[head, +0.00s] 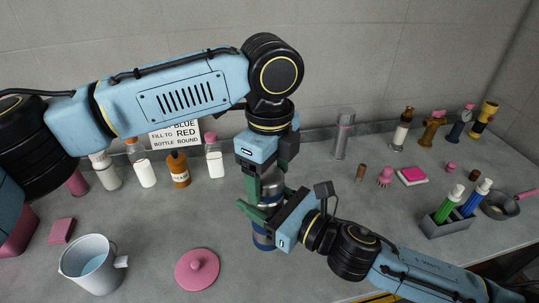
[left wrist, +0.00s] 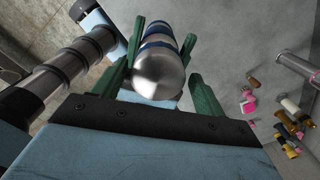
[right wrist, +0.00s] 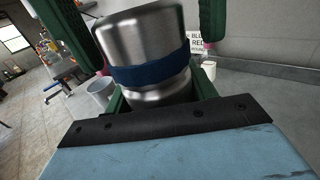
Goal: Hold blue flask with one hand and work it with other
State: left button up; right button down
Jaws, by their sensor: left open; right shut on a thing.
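The blue flask (head: 263,240) is a silver metal bottle with blue bands, standing upright near the middle of the counter. My right gripper (head: 262,213) is shut on its body from the right side. The right wrist view shows the silver body and a dark blue band (right wrist: 150,72) close up. My left gripper (head: 268,183) points down over the flask from above, open, with its green fingers on either side of the top. The left wrist view shows the rounded silver top (left wrist: 160,73) between the fingers. Whether those fingers touch it, I cannot tell.
A grey bucket (head: 75,266) and a pink lid (head: 197,270) are at the front left. Several bottles stand behind, before a sign (head: 176,134). A grey holder (head: 447,224) with markers and a pan (head: 497,206) are at the right.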

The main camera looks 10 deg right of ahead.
pick_arm(q)
jog(key=shift+f, duration=0.55)
jog(key=c, duration=1)
jog(key=n, duration=0.2)
jog(key=shift+r+n, duration=0.1)
jog(key=shift+n, duration=0.3)
jog(key=shift+r, duration=0.2)
jog(key=shift+r, duration=0.9)
